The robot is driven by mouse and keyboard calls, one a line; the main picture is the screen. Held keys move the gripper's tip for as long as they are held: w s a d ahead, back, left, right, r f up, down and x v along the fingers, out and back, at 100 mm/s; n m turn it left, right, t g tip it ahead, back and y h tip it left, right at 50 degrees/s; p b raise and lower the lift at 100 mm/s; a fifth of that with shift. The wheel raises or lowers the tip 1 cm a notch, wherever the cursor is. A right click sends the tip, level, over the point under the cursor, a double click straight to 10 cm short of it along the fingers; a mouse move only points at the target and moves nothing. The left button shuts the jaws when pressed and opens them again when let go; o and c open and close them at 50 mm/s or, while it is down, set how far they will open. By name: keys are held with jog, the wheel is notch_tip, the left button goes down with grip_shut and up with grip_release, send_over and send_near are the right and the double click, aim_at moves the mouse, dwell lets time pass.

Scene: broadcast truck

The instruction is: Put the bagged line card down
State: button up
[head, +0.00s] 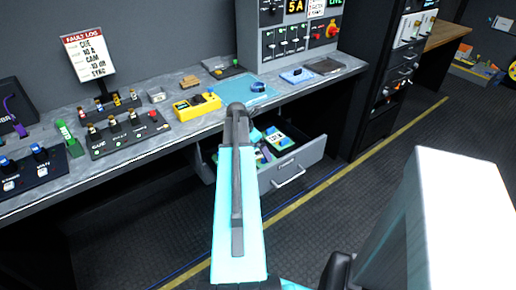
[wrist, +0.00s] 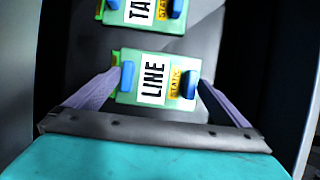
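The line card (wrist: 153,84) is a green block with a white LINE label, a yellow STATIC label and blue parts at both sides. It is in the middle of the wrist view. My gripper (wrist: 160,79) has its purple fingers against the card's left and right sides. Another green card (wrist: 148,12), with a label starting TA, lies just beyond it, cut off by the frame. In the head view, my arm reaches down to the open grey drawer (head: 297,167) under the counter. The arm partly hides the gripper and its card there. The card's underside is hidden.
A green card (head: 280,141) shows in the drawer. The counter (head: 180,140) above carries control panels, a yellow device (head: 197,106) and a teal mat (head: 250,90). A dark rack (head: 385,75) stands right of the drawer. The floor (head: 360,170) in front is clear.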

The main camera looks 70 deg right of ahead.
jog(key=shift+r, duration=0.15)
jog(key=v, duration=1.2)
jog(key=shift+b, duration=0.4)
jog(key=shift+s+r, duration=0.1)
dwell(0.6)
